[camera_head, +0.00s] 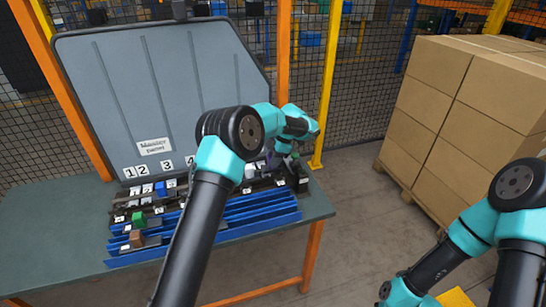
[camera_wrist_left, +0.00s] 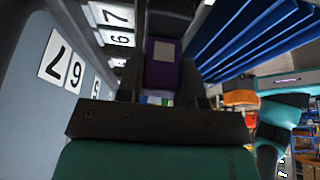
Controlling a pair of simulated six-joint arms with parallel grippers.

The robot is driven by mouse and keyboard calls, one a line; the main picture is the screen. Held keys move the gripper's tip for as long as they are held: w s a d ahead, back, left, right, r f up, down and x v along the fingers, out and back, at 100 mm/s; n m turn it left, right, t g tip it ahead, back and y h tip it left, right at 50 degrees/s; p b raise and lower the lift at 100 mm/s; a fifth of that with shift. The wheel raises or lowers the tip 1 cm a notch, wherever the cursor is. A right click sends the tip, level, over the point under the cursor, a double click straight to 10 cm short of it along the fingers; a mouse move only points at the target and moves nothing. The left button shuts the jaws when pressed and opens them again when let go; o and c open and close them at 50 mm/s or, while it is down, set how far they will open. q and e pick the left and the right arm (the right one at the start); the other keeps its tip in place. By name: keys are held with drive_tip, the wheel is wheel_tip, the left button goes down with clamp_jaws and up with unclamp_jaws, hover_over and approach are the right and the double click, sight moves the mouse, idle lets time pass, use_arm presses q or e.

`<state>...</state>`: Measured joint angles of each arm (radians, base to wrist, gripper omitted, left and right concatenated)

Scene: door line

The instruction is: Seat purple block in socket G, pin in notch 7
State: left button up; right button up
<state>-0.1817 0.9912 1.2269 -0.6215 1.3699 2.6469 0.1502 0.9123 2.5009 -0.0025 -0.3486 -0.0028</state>
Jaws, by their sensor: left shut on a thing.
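The purple block (camera_wrist_left: 162,74) shows in the left wrist view with a pale square on its face. My left gripper (camera_wrist_left: 163,90) is shut on it, with a dark finger on either side. In the head view my left gripper (camera_head: 276,160) is low over the right end of the dark rack (camera_head: 122,205), and my own arm covers much of the rack's middle. Number plates 7 (camera_wrist_left: 55,57) and 6 (camera_wrist_left: 75,75) show beside the block in the wrist view. I cannot tell which socket is G or whether the block touches one. My right gripper is out of view.
A grey panel (camera_head: 130,85) rises behind the rack. Blue trays (camera_head: 260,205) lie in front of it. A green block (camera_head: 138,218), a brown block (camera_head: 136,238) and a blue block (camera_head: 160,188) sit at the left. Cartons (camera_head: 470,95) stand beyond the table, far right.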

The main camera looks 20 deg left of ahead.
use_arm(q)
drive_tip(key=shift+f, duration=1.1)
drive_tip(key=o, duration=1.2)
drive_tip(key=shift+c, duration=0.2)
drive_tip(key=v, duration=1.7)
drive_tip(key=shift+r, duration=0.2)
drive_tip(key=shift+d, duration=0.1)
